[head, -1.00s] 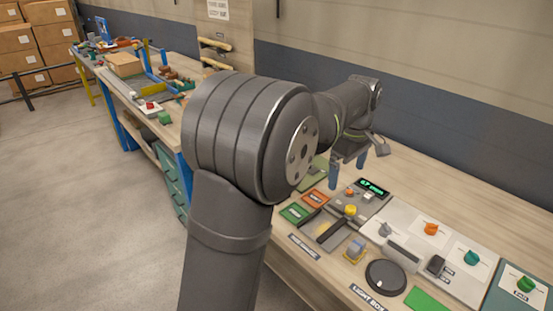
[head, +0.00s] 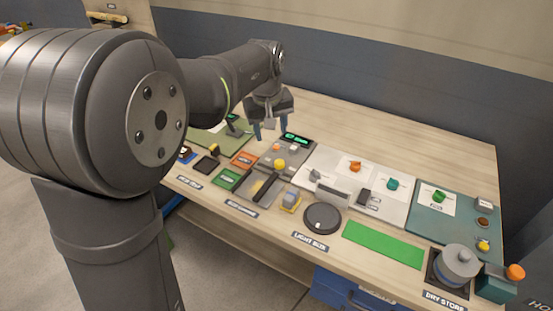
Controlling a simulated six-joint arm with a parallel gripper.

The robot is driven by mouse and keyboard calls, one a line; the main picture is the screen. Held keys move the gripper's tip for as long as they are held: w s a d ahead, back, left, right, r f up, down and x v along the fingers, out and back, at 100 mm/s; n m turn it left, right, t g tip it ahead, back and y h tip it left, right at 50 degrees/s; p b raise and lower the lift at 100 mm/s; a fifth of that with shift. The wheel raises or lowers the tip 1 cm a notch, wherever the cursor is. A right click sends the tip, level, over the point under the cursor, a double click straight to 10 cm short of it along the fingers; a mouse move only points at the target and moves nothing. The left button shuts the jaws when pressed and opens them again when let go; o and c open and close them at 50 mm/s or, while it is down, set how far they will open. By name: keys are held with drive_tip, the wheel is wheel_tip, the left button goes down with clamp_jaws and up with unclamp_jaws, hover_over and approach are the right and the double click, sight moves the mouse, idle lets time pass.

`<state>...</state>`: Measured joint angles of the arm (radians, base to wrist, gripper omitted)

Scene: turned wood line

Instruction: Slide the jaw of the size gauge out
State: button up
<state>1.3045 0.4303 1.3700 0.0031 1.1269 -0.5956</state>
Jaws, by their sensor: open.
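The size gauge is a grey plate (head: 252,193) on the bench, near the middle of the view. A dark bar (head: 265,187) lies across it and a yellow knob (head: 280,164) stands behind the bar. I cannot tell for certain which of these parts is the jaw. A small black display with green digits (head: 297,139) sits at the back.
Green (head: 228,179) and orange (head: 244,159) blocks lie left of the gauge. White panels with coloured pieces lie farther right. The bench behind is clear.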

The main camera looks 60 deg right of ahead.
drive_tip(key=s+a+m+h, duration=0.1)
drive_tip(key=m+h, duration=0.1)
drive_tip(key=m, duration=0.5)
approach(280, 163)
drive_tip(key=shift+t, duration=0.3)
drive_tip(key=x, duration=0.8)
drive_tip(key=shift+s+d+f, duration=0.1)
drive_tip(key=shift+d+f, duration=0.05)
drive_tip(key=shift+c, duration=0.2)
drive_tip(key=c, duration=1.1)
drive_tip(key=shift+s, duration=0.1)
